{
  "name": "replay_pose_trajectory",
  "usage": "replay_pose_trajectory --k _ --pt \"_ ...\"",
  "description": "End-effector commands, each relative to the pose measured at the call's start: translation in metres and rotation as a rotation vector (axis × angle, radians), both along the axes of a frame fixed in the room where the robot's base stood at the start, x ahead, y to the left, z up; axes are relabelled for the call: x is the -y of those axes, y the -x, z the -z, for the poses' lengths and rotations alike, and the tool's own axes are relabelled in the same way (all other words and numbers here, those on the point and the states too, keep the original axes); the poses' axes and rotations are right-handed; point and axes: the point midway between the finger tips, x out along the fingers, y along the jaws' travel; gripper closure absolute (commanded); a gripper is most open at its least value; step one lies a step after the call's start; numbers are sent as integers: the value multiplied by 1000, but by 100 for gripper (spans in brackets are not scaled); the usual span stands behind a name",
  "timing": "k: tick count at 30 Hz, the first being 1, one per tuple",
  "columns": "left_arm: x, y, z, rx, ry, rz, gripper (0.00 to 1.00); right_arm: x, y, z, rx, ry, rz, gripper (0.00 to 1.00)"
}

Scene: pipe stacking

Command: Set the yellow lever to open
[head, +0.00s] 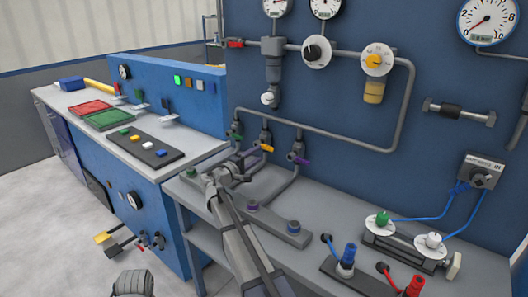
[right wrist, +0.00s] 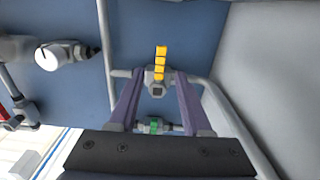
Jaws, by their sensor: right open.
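The yellow lever (head: 266,148) sits on the middle of three small pipe valves low on the blue wall panel. In the right wrist view the yellow lever (right wrist: 160,63) points up in the picture from a grey valve body (right wrist: 157,90). My right gripper (head: 243,168) is open and close in front of this valve. In the right wrist view its two purple-grey fingers (right wrist: 158,82) lie either side of the valve body, with gaps showing. I cannot tell whether either finger touches it. My left gripper is not in view.
A green-lever valve (head: 236,135) and a purple-lever valve (head: 301,160) flank the yellow one closely. A grey pipe (head: 330,134) runs above them. A grey base with several round knobs (head: 292,227) lies on the bench below. A pressure regulator (head: 374,62) is higher right.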

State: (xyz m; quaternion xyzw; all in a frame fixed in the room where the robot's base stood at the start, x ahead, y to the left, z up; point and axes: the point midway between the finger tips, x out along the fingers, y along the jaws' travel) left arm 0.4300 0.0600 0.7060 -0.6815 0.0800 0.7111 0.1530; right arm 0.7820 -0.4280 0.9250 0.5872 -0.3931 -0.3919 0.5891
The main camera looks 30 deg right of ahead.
Motion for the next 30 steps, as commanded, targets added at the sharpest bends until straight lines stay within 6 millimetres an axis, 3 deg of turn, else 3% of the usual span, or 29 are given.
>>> replay_pose_trajectory --k 15,27,30 --pt "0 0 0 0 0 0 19 63 -26 0 0 -2 3 51" --pt "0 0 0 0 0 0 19 70 -29 0 0 -3 1 51" --pt "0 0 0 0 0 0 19 70 -28 0 0 -3 1 60"
